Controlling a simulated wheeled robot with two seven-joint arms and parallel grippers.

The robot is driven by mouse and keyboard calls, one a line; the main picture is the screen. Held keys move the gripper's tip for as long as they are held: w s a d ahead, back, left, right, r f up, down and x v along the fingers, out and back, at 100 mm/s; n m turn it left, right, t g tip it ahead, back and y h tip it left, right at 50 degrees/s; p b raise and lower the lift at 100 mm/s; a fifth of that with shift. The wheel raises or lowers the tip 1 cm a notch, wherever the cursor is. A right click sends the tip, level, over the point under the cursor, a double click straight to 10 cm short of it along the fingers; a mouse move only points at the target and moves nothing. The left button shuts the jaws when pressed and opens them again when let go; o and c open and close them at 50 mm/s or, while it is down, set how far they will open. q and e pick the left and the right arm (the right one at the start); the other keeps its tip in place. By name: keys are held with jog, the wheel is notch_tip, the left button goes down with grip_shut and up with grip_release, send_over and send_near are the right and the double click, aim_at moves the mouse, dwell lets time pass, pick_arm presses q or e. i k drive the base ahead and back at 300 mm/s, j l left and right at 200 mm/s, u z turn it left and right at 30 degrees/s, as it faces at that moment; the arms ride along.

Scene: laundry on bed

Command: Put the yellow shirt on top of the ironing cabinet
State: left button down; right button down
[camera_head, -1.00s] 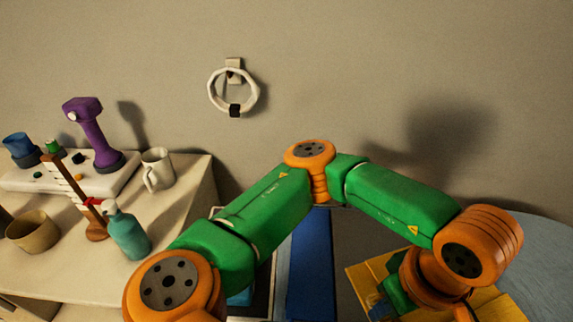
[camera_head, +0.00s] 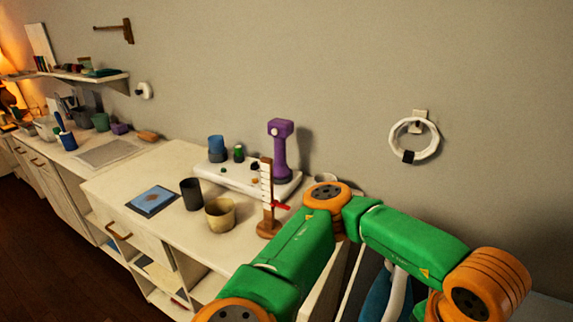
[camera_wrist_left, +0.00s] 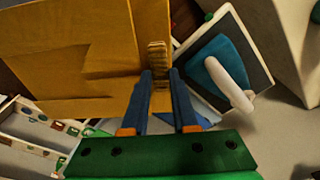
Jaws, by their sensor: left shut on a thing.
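The yellow shirt (camera_wrist_left: 75,55) fills the upper left of the left wrist view, folded flat with a thick folded edge. My left gripper (camera_wrist_left: 160,82) is shut on that edge, its two blue fingers on either side of the cloth. In the head view only my left arm shows; its gripper and the shirt are out of that frame. A pale cabinet (camera_head: 150,226) with a drawer and open shelves stands left of my arm; I cannot tell for sure whether it is the ironing cabinet. My right gripper is not in view.
A purple device (camera_head: 281,150), a wooden gauge (camera_head: 266,195), a tan bowl (camera_head: 220,215), a dark cup (camera_head: 191,194) and a blue tablet-like panel (camera_head: 152,200) stand on the cabinet top. A blue-and-white object (camera_wrist_left: 222,75) lies on a dark panel beside the shirt.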

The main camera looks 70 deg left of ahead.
aim_at(149, 170)
jog(key=k+j+u, duration=0.25)
jog(key=j, duration=0.4)
jog(key=k+j+u, duration=0.1)
jog(key=k+j, duration=0.2)
jog(key=k+j+u, duration=0.15)
jog(key=j, duration=0.25)
jog(key=k+j+u, duration=0.1)
jog(key=j, duration=0.25)
jog(key=k+j+u, duration=0.15)
jog(key=j, duration=0.2)
jog(key=i+j+u, duration=0.2)
jog(key=j, duration=0.25)
jog(key=j+u, duration=0.15)
jog(key=j, duration=0.3)
jog(key=i+j+u, duration=0.2)
jog(key=j, duration=0.2)
jog(key=i+j+u, duration=0.15)
jog(key=j, duration=0.25)
